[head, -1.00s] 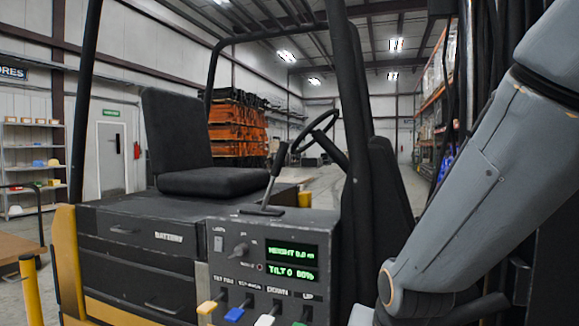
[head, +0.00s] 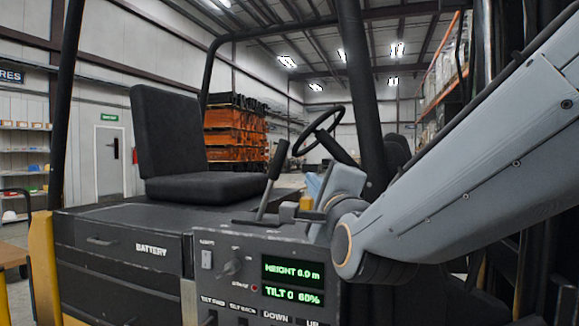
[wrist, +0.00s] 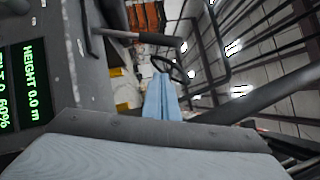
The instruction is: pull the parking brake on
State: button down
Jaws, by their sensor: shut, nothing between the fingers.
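The parking brake lever (head: 270,185) is a thin metal rod with a black grip, standing on top of the dark console and leaning slightly right. In the wrist view the lever (wrist: 150,38) lies across the top of the picture. Distance in depth is hard to judge.
The console panel (head: 215,265) has a green-lit display (head: 292,281) and a knob (head: 232,267). A black seat (head: 190,150) is behind left. The steering wheel (head: 318,133) and a dark post (head: 362,100) are close to my gripper. A yellow part (head: 306,203) shows beside it.

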aim_at(273, 177)
jog(key=a+p+x, duration=0.1)
jog(key=p+x, duration=0.1)
jog(key=x, duration=0.4)
jog(key=a+p+x, duration=0.1)
jog(key=p+x, duration=0.1)
jog(key=x, duration=0.5)
jog(key=shift+s+a+r, duration=0.25)
jog(key=shift+s+r, duration=0.05)
jog(key=shift+s, duration=0.05)
jog(key=shift+a+r, duration=0.1)
